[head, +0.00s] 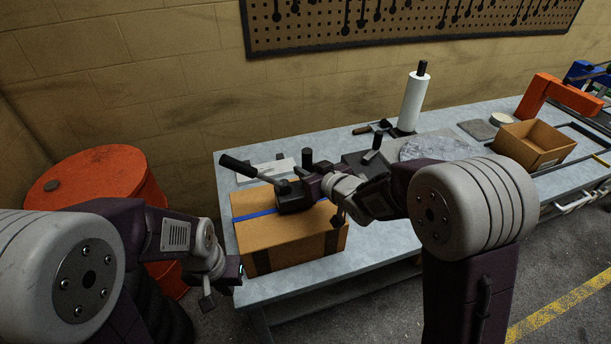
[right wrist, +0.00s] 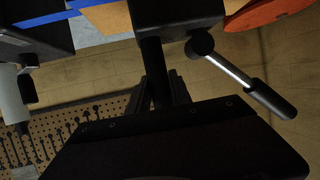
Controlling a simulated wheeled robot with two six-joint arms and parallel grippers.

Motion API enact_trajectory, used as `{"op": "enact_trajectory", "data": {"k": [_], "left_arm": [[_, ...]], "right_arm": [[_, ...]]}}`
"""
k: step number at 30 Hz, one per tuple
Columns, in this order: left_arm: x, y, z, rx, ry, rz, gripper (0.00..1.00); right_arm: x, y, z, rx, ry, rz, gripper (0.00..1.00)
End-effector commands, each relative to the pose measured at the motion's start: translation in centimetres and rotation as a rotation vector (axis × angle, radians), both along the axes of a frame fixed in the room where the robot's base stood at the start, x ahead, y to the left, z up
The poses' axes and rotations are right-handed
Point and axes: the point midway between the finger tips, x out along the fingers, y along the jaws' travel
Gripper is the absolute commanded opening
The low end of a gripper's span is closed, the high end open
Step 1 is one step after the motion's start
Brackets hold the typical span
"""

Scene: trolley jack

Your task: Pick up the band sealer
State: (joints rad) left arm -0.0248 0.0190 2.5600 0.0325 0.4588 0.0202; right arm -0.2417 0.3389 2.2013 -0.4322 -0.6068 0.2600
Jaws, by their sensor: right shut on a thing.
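The band sealer, which I take to be the dark tool with a long lever (head: 292,198), is at the top of the cardboard box (head: 275,232), by its blue strap (head: 255,214). I cannot tell whether it touches the box. My right gripper (head: 312,186) is shut on its upright black post, which also shows in the right wrist view (right wrist: 155,75). The tool's body (right wrist: 180,14) and lever (right wrist: 262,92) show there too. My left gripper (head: 236,270) is beside the box's left side, apart from the tool; its fingers are too small to read.
A second dark tool with an upright handle (head: 372,155) stands behind my right wrist. A paper roll (head: 412,100), an open carton (head: 533,145) and an orange clamp-like device (head: 560,95) stand farther right on the bench (head: 375,245). An orange drum (head: 100,185) is at the left.

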Motion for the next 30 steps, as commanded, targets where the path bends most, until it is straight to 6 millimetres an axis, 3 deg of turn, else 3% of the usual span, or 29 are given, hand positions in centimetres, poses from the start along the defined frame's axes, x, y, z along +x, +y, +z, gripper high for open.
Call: {"op": "enact_trajectory", "data": {"k": [1,7,12,18,24,30], "left_arm": [[0.0,0.0,0.5,0.0,0.0,0.0,0.0],[0.0,0.0,2.8,0.0,0.0,0.0,0.0],[0.0,0.0,6.3,0.0,0.0,0.0,0.0],[0.0,0.0,10.9,0.0,0.0,0.0,0.0],[0.0,0.0,13.9,0.0,0.0,0.0,0.0],[0.0,0.0,15.2,0.0,0.0,0.0,0.0]], "right_arm": [[0.2,0.1,1.9,0.007,-0.017,0.0,0.0],[0.2,0.1,8.3,0.008,-0.019,0.0,0.0],[0.1,0.0,14.7,0.007,-0.017,0.0,0.0],[0.1,0.1,21.0,0.006,-0.013,0.0,0.0],[0.1,0.1,24.9,0.007,-0.011,0.001,0.0],[0.1,0.1,26.5,0.006,-0.009,0.001,0.0]]}}
